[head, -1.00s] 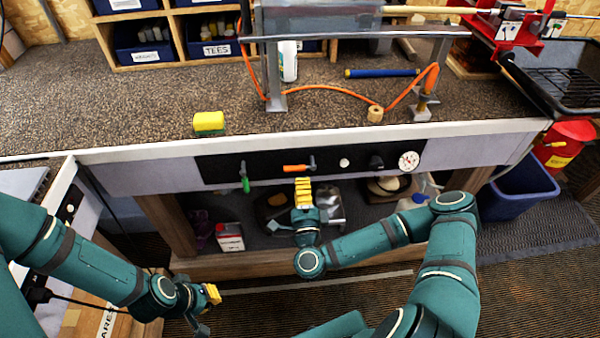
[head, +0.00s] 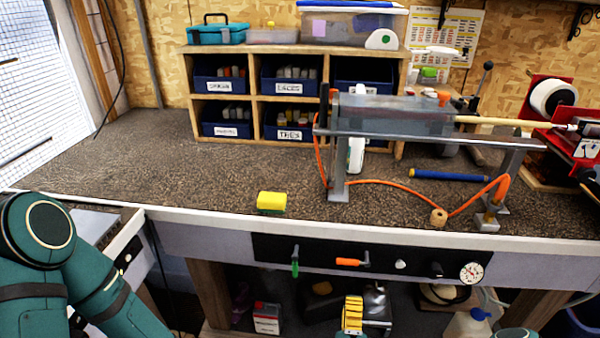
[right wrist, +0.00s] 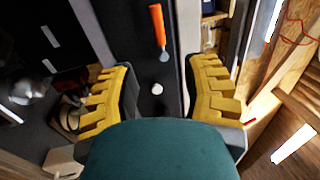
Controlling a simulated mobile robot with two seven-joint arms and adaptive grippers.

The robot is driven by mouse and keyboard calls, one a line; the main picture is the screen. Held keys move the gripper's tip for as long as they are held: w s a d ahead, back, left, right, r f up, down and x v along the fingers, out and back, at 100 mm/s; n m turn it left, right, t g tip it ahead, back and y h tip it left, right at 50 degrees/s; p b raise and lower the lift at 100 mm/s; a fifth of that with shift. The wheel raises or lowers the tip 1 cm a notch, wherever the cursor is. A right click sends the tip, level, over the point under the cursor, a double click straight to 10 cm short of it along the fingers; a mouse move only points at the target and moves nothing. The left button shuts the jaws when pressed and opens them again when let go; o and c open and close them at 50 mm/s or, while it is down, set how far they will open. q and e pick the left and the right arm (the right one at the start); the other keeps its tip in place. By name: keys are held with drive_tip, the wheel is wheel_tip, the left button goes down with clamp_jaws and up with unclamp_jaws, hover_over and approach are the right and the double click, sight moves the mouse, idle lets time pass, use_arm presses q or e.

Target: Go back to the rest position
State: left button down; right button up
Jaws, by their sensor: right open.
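My right gripper (head: 352,316) shows at the bottom of the head view, its yellow fingers below the bench's front edge, in front of the black control panel (head: 330,254). In the right wrist view its two yellow finger pads (right wrist: 160,95) are spread wide with nothing between them. Beyond them the orange-handled tool (right wrist: 157,25) and a white knob (right wrist: 157,89) show on the dark panel. The left arm shows at the lower left of the head view; its gripper is outside the picture.
The bench (head: 120,165) carries a yellow sponge (head: 271,202), a metal stand (head: 420,128) with a shaft, an orange hose (head: 390,186) and a cork-coloured ring (head: 438,217). Shelves with blue bins (head: 288,75) stand behind. The bench's left part is clear.

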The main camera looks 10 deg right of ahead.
drive_tip(key=s+a+f+n+g+y, duration=0.1)
drive_tip(key=a+f+n+g+y, duration=0.65)
drive_tip(key=a+n+y, duration=0.6)
drive_tip(key=s+d+f+n+g+h, duration=0.3)
drive_tip(key=s+n+g, duration=0.3)
drive_tip(key=s+g, duration=0.2)
drive_tip(key=shift+s+d+g+h, duration=0.25)
drive_tip(key=shift+d+g+h, duration=0.3)
drive_tip(key=shift+d+g, duration=0.45)
